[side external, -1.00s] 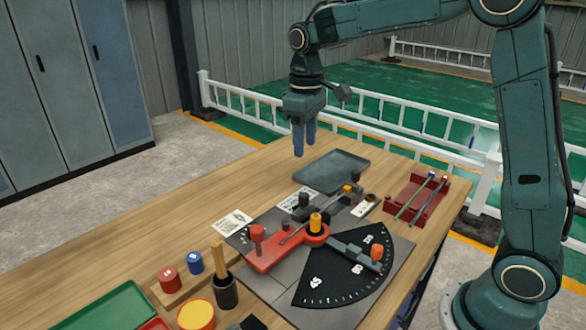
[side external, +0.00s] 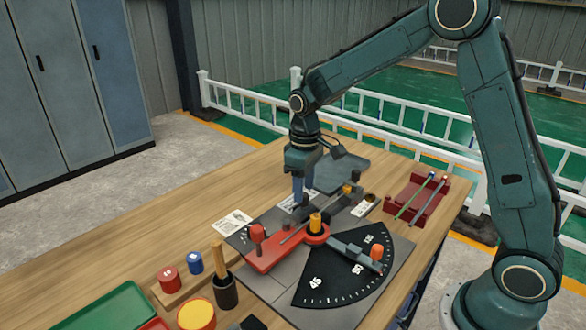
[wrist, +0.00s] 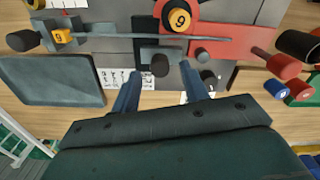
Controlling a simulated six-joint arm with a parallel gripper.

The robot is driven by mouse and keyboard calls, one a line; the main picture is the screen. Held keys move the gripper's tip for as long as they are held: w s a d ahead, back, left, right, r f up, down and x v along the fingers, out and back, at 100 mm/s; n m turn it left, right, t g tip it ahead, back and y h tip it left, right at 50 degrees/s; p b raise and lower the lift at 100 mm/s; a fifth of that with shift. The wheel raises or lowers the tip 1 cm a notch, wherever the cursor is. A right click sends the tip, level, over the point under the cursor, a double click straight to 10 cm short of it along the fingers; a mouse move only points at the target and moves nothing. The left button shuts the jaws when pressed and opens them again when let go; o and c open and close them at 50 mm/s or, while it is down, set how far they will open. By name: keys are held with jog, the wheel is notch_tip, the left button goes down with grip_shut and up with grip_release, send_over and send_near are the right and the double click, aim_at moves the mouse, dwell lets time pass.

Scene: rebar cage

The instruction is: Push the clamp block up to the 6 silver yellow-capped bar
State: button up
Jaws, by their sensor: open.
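The silver bar (side external: 294,236) lies across the bending plate, with its yellow cap (side external: 347,189) toward the back right. In the wrist view the bar (wrist: 115,37) runs across the top, and its yellow cap (wrist: 62,37) carries a numeral like a 9 or an inverted 6. The clamp block, dark with a black knob (wrist: 160,65), stands beside the bar with a visible gap. My gripper (side external: 299,203) is open and pointing down low over the plate's rear edge. In the wrist view its blue fingers (wrist: 160,80) are on either side of the knob; contact is unclear.
A black angle dial (side external: 330,275) is in front. A grey tray (side external: 343,173) lies behind, and a red rack (side external: 416,196) with bars is at right.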

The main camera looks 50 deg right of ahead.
jog(key=shift+f, duration=0.9)
grip_shut()
jog(key=shift+s, duration=1.25)
grip_release()
jog(key=shift+r, duration=0.2)
notch_tip(320, 180, up, 14)
jog(key=shift+f, duration=0.25)
